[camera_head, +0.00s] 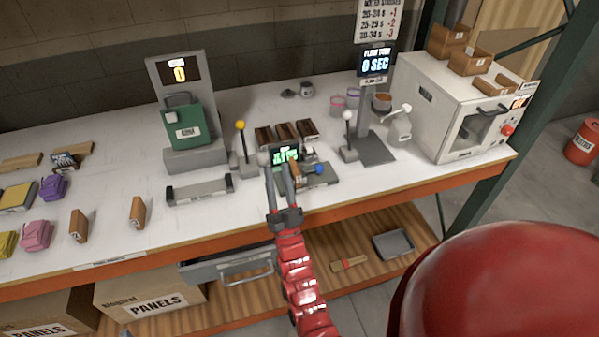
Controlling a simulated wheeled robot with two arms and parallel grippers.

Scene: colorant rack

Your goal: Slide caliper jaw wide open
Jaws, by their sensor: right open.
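A small bench device with a lit green readout (285,156), a grey base (322,179) and a blue knob (318,169) stands near the table's front edge; it looks like the caliper. A small brown piece (296,173) shows at the device beside the gripper; I cannot tell whether it sits between the jaws. The jaw opening is too small and partly hidden to judge. My right gripper (275,165) is open, its fingers reaching over the left front of the device. I cannot tell whether they touch it. My left gripper is not in view.
A yellow-knobbed lever (241,146) and a grey bar fixture (200,190) stand left of the device. Behind it lie several dark brown panels (285,132). A green press (187,130), a flow cup stand (375,148) and a white oven (450,110) stand farther off. An open drawer (230,266) juts out below.

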